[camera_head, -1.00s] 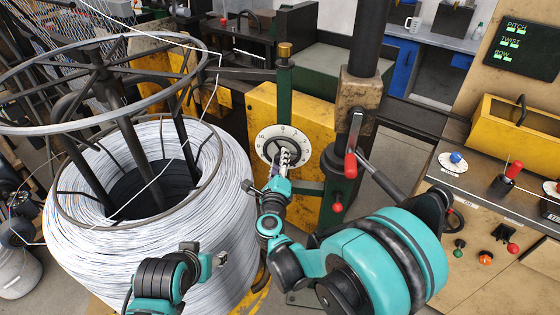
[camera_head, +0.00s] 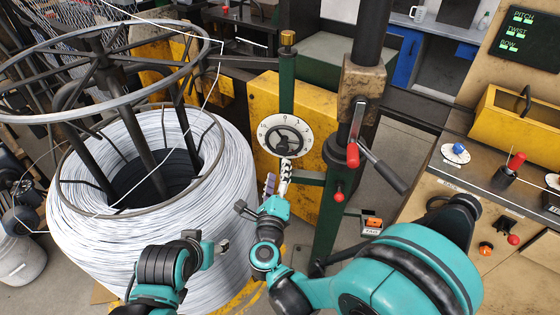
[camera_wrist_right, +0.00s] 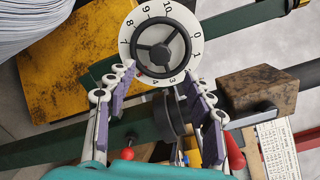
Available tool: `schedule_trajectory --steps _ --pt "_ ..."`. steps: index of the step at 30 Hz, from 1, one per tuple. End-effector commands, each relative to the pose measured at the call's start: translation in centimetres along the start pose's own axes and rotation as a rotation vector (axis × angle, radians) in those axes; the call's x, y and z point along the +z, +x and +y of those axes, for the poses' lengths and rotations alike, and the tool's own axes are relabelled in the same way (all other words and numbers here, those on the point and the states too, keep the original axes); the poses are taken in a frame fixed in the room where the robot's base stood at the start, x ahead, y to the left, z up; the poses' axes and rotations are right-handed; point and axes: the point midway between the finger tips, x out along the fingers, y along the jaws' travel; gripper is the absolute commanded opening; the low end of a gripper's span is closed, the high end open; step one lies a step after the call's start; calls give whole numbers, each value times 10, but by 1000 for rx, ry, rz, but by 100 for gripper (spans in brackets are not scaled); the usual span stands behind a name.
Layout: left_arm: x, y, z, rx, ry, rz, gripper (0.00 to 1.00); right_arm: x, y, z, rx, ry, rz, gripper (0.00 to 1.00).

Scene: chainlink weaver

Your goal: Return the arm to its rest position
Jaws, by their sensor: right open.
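My right gripper (camera_head: 277,179) is in the middle of the head view, just below the numbered dial with its dark handwheel (camera_head: 286,137). Its jaws are apart and hold nothing. In the right wrist view the open, purple-padded fingers (camera_wrist_right: 160,76) stand either side of the lower part of the dial (camera_wrist_right: 128,48), with the handwheel beyond them. Whether they touch it is not clear, but the head view shows the whole wheel uncovered. My left arm reaches in at the bottom, and its end (camera_head: 220,246) shows beside the wire coil; its finger state is unclear.
A large coil of pale wire (camera_head: 80,235) on a black reel stands at the left. A dark post with a red-knobbed lever (camera_head: 352,155) rises right of the dial. A control panel with knobs (camera_head: 455,152) and a yellow box (camera_head: 520,135) are at the right.

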Motion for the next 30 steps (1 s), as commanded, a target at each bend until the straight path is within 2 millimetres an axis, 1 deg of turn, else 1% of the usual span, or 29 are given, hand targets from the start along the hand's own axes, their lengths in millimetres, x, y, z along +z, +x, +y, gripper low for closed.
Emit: schedule_trajectory --steps 1,3,6,20,22,23,26,27,29,30 --pt "0 0 0 0 0 0 54 1 -7 0 1 0 -2 53" --pt "0 0 0 0 0 0 54 0 -14 0 1 0 -1 53" --pt "0 0 0 0 0 0 54 0 -18 0 0 0 0 53" --pt "0 0 0 0 0 0 54 0 -18 0 0 0 0 53" --pt "0 0 0 0 0 0 54 1 -18 -3 -3 -10 -8 53" --pt "0 0 0 0 0 0 54 3 -16 -6 -6 -22 -17 53" --pt "0 0 0 0 0 0 54 18 -11 -28 -26 -120 -94 53" --pt "0 0 0 0 0 0 54 27 -9 -41 -37 -191 -142 53" --pt "0 0 0 0 0 0 54 42 -8 -59 -48 -329 -227 53" --pt "0 0 0 0 0 0 54 50 -9 -70 -49 -443 -285 53"
